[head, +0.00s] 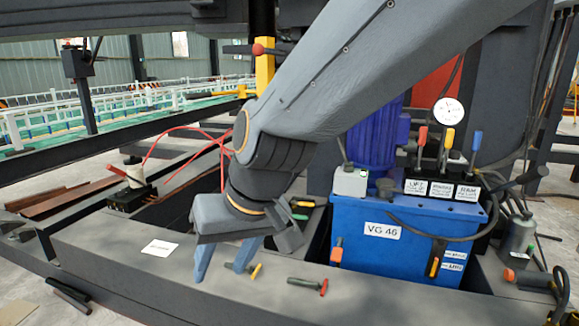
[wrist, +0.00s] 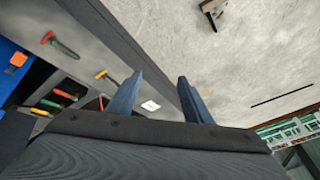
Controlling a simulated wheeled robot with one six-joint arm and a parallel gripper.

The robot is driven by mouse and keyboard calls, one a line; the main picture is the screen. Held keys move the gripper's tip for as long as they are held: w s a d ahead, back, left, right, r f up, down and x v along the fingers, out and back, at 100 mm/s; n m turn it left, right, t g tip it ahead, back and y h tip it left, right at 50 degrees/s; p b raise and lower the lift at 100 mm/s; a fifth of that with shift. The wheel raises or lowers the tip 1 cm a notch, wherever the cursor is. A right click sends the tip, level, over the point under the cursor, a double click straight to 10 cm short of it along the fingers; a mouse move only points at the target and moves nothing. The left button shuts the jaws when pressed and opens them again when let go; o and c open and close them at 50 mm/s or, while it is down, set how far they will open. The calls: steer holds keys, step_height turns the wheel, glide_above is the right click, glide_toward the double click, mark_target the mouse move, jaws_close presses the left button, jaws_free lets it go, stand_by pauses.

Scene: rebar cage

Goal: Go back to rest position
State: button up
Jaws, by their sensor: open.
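My gripper (head: 224,262) hangs low at the end of my bent grey arm, above the dark grey beam in the head view. Its two blue fingers are apart with nothing between them. The wrist view also shows the fingers of my gripper (wrist: 160,95) spread and empty. A yellow-handled tool (head: 256,271) lies on the beam just right of the fingers. A dark tool with a red end (head: 308,285) lies farther right. My arm hides part of what lies behind it.
A blue power unit (head: 375,255) marked VG 46 stands right of my gripper, with upright levers (head: 448,140) and a gauge. A white label (head: 160,248) lies on the beam (head: 110,235) to the left. Red cables (head: 190,130) run behind. Open floor (wrist: 255,55) shows in the wrist view.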

steer(key=s+d+f+g+h, duration=0.2)
steer(key=s+d+f+h, duration=0.15)
steer(key=s+d, duration=0.7)
steer(key=d+r+m+p, duration=0.2)
steer(key=d+r+p, duration=0.4)
steer(key=r+p, duration=0.3)
steer(key=s+d+r+m+p, duration=0.1)
steer(key=d+r+p, duration=0.6)
steer(key=p, duration=0.9)
steer(key=d+r+m+h+p, duration=0.1)
steer(key=d+r+m+p, duration=0.2)
steer(key=r+p, duration=0.9)
steer(key=d, duration=0.3)
steer(key=shift+s+d+g+p, duration=0.3)
steer(key=shift+s+d+p, duration=0.1)
steer(key=c, duration=0.4)
steer(key=shift+d, duration=0.15)
